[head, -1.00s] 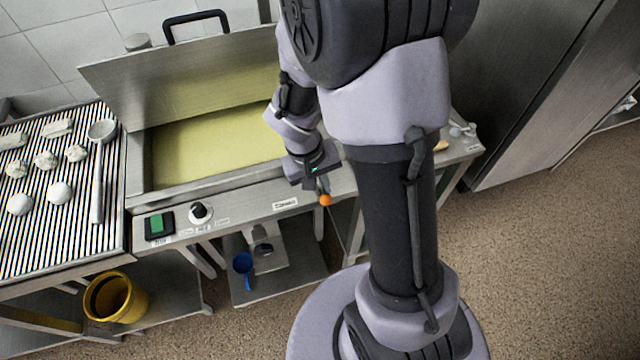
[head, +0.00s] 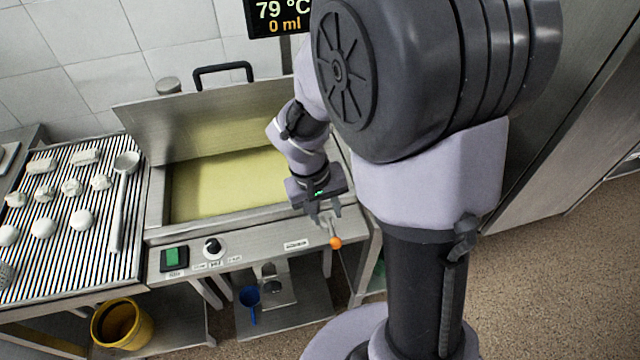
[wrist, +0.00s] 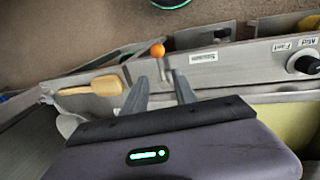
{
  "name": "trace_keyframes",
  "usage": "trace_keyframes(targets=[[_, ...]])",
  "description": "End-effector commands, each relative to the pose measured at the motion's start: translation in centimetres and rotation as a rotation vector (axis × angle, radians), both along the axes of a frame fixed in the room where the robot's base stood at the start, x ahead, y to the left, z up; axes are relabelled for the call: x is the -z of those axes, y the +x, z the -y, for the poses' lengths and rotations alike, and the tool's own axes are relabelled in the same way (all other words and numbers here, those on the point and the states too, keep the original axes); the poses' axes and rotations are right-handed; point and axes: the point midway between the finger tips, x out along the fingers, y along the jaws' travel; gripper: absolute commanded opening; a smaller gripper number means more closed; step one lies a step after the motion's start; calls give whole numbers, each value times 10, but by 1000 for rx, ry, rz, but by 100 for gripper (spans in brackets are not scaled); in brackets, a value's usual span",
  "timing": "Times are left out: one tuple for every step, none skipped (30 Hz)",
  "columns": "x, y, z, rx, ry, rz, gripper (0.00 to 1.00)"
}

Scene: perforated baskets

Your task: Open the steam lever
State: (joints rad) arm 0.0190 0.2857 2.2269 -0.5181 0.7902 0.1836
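The steam lever, a short metal rod with an orange ball knob (head: 335,242), sticks out from the right part of the vat's steel front panel (head: 270,250). It also shows in the wrist view (wrist: 158,50). A small white label (head: 297,244) sits beside it; its text is too small to read surely. My gripper (head: 324,218) is just above and behind the knob, pointing down. In the wrist view its two fingers (wrist: 160,82) are apart with nothing held. The rod appears between the fingertips in the picture; I see no clear contact.
The open vat (head: 156,212) holds yellowish liquid. A green switch (head: 174,258) and a black dial (head: 213,247) are on its panel. A ribbed draining table (head: 60,265) with white pieces and a ladle stands left. A wooden-looking tool (wrist: 92,88) lies near my gripper.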

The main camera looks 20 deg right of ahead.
Motion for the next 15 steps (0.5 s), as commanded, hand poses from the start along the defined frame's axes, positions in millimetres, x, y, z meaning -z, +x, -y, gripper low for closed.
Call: trace_keyframes(targets=[[-23,1,-3,-2,0,4,33],[-33,2,-5,-1,0,4,33],[-44,2,-7,-1,0,4,33],[-52,2,-9,-1,0,4,33],[-59,2,-11,-2,0,3,33],[-67,2,-12,-1,1,2,33],[-73,3,-14,-2,1,3,33],[-77,3,-14,-1,0,2,33],[-82,3,-15,0,0,1,33],[-85,3,-16,0,0,0,33],[-87,3,-17,0,0,0,33],[-89,3,-17,0,0,0,33],[-90,3,-17,0,0,0,33],[-90,3,-17,0,0,0,33],[-90,2,-17,0,0,-1,33]])
